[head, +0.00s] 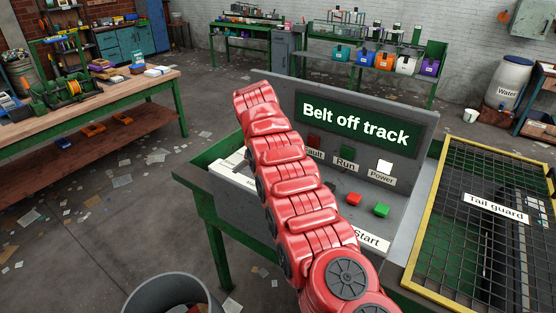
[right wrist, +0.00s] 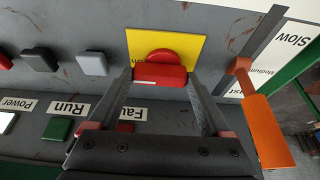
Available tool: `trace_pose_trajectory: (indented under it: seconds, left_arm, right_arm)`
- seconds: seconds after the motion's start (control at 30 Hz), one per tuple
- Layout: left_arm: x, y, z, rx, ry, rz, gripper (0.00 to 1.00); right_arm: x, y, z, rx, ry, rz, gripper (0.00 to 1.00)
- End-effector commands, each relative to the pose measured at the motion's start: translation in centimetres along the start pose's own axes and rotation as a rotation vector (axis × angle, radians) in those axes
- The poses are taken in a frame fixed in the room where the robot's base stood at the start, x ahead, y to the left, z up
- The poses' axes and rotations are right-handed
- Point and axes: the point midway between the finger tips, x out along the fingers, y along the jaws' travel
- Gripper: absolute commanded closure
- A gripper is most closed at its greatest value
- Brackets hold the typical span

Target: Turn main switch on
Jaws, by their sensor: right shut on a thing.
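In the right wrist view a red switch handle (right wrist: 160,76) sits on a yellow plate (right wrist: 190,45) fixed to the grey panel. My right gripper (right wrist: 160,82) has one finger at each end of the handle and is shut on it. The handle lies crosswise in that picture, and the plate's lettering is mostly hidden. In the head view my red right arm covers the left part of the console, so the switch and gripper are hidden there. My left gripper is not in view.
An orange lever (right wrist: 262,120) stands close beside the right finger. The console display (head: 356,121) reads "Belt off track". The white Power lamp (head: 384,166) looks bright. A red button (head: 354,199) and a green button (head: 381,210) are on the console. A mesh tail guard (head: 500,250) is at right.

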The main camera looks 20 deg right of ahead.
Motion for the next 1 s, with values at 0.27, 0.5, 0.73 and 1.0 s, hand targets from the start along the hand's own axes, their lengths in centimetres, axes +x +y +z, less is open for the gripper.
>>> trace_pose_trajectory:
  seconds: [0.27, 0.5, 0.73, 1.0]
  left_arm:
    - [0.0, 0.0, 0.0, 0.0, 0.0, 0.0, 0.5]
    - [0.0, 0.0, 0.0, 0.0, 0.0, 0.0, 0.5]
    - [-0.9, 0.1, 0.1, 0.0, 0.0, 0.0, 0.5]
    - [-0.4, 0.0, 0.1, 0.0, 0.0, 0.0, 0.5]
  right_arm:
    - [0.0, 0.0, 0.0, 0.002, 0.0, 0.0, 0.03]
    - [0.0, 0.0, 0.0, 0.001, 0.0, 0.0, 0.0]
    - [-1.8, -0.1, 0.0, 0.0, 0.003, -0.004, 0.0]
    - [-7.7, -0.1, -0.3, 0.001, 0.004, -0.004, 0.0]
